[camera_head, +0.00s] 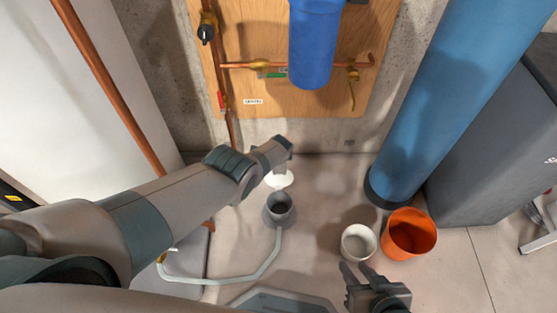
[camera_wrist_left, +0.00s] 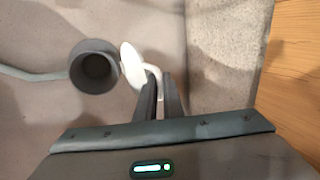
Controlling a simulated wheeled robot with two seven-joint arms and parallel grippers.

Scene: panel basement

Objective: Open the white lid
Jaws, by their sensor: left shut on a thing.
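The white lid (camera_head: 279,181) is a small disc beside the dark grey round opening (camera_head: 279,208) on the floor. In the left wrist view the lid (camera_wrist_left: 132,65) stands tilted at the right rim of the opening (camera_wrist_left: 95,67), which is uncovered and dark inside. A curved white handle (camera_wrist_left: 154,74) runs from the lid into my left gripper (camera_wrist_left: 161,92), whose fingers are shut on it. In the head view my left wrist hides these fingers. My right gripper (camera_head: 355,268) is open and empty at the bottom, with its two fingers apart.
A white bucket (camera_head: 359,243) and an orange bucket (camera_head: 409,234) stand near my right gripper. A blue column (camera_head: 440,90) rises behind them. A pale hose (camera_head: 235,279) curves from the grey opening. A wooden panel (camera_head: 260,40) carries copper pipes and a blue filter (camera_head: 314,45).

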